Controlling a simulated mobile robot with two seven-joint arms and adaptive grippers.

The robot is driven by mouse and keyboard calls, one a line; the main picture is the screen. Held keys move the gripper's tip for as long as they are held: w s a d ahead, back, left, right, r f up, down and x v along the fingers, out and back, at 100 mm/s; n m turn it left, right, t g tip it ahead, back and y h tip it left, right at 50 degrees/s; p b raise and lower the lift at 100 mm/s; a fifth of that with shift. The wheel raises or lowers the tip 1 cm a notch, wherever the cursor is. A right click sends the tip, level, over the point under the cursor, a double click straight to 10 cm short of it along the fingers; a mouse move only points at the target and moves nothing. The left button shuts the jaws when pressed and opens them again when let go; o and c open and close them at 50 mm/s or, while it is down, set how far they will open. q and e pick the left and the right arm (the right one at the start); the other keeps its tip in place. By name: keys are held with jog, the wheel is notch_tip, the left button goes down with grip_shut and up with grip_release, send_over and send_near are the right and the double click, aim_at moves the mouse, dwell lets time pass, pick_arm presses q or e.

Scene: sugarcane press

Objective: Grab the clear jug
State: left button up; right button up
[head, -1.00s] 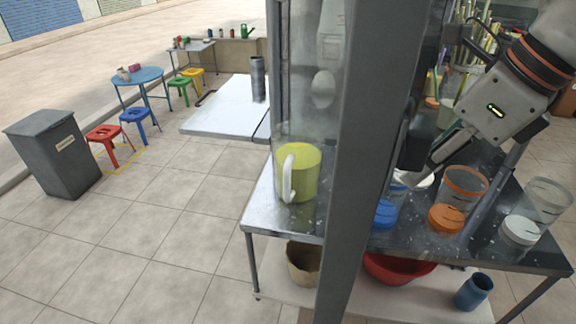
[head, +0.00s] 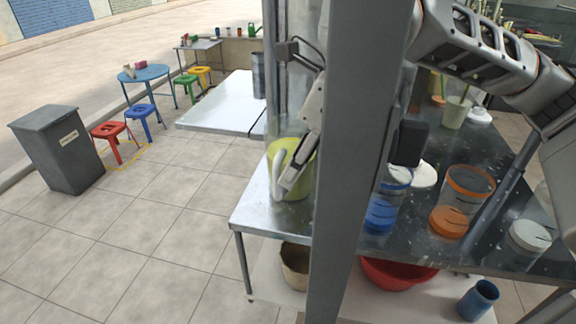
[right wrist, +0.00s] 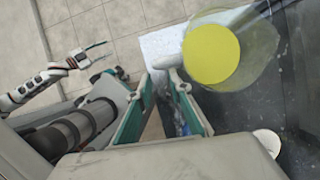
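The clear jug (head: 304,165), filled with yellow-green liquid and with a pale handle, stands upright on the metal counter (head: 255,210), partly hidden by my right gripper and the grey post. My right gripper (head: 284,188) reaches down past the post to the jug's handle side. In the right wrist view, the jug (right wrist: 212,50) shows from above. There, my right gripper's green-edged fingers (right wrist: 160,80) are apart, with the handle (right wrist: 168,56) just beyond their tips; contact is unclear. My left gripper (right wrist: 96,52) is open and empty at the left of that view.
The grey post (head: 362,150) stands close to my right arm. A white table (head: 225,105) lies beyond the jug. A red basin (head: 395,274) sits on the lower shelf.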

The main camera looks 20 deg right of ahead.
jog(key=x, duration=0.5)
jog(key=shift+w+a, duration=0.2)
grip_shut()
jog(key=shift+r, duration=0.15)
jog(key=shift+w+r, duration=0.1)
jog(key=shift+r, duration=0.05)
jog(key=shift+r, duration=0.75)
notch_tip(320, 180, up, 13)
jog(key=p, duration=0.2)
notch_tip(320, 180, up, 5)
send_over(279, 173)
jog(key=shift+w+d, duration=0.15)
jog(key=shift+w, duration=0.1)
